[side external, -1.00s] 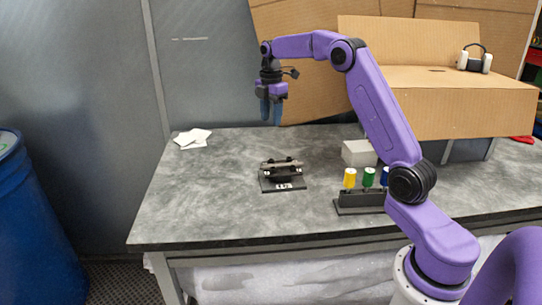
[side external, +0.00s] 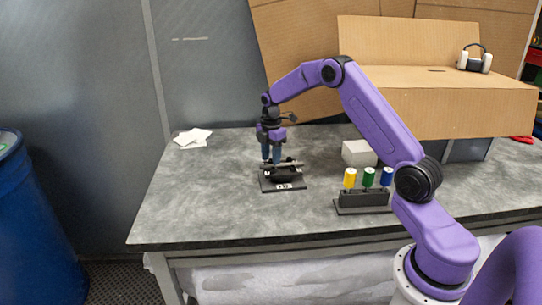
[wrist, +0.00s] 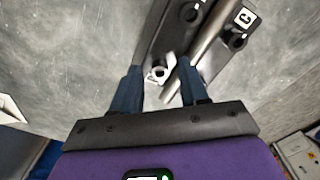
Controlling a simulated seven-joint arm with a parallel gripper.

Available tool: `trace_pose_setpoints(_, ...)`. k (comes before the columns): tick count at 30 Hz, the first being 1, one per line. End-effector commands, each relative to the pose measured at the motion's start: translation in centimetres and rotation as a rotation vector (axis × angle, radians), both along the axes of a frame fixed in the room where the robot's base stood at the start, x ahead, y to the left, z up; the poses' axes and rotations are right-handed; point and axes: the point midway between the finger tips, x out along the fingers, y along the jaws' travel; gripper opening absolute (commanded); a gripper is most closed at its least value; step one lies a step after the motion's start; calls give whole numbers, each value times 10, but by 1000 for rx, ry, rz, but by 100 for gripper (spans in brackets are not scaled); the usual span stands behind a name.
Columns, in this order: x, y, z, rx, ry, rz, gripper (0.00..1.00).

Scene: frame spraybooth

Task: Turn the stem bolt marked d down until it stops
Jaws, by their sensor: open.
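A dark fixture with several bolts and a pale rod across it (side external: 282,185) stands on the table, below my gripper (side external: 271,160). In the wrist view, a bolt head beside a small white tag (wrist: 158,72) lies between my fingertips (wrist: 158,66). The tag's letter is mostly hidden, so I cannot tell whether it is d. Another bolt (wrist: 235,40) stands by a tag marked C (wrist: 244,17), and one more bolt (wrist: 190,12) shows at the top edge. My gripper is open, pointing down, its fingers on either side of the tagged bolt. I cannot tell whether they touch it.
A rack (side external: 362,201) with yellow, green and blue-handled tools stands to the right. A grey box (side external: 358,153) sits behind it. White papers (side external: 193,138) lie at the back left. A large cardboard box (side external: 450,100) fills the back right. The table's left and front are clear.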

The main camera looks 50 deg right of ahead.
Motion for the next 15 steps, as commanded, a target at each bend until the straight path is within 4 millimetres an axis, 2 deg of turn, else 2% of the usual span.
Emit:
trace_pose_setpoints(7, 0, 0, -1, 0, 0, -1, 44)
trace_pose_setpoints(8, 0, 0, -1, 0, 0, 0, 38)
trace_pose_setpoints(9, 0, 0, -1, 0, 0, -1, 24)
trace_pose_setpoints(11, 0, 0, -1, 0, 0, -1, 5)
trace_pose_setpoints(12, 0, 0, -1, 0, 0, -1, 0)
trace_pose_setpoints(15, 0, 0, -1, 0, 1, -1, 0)
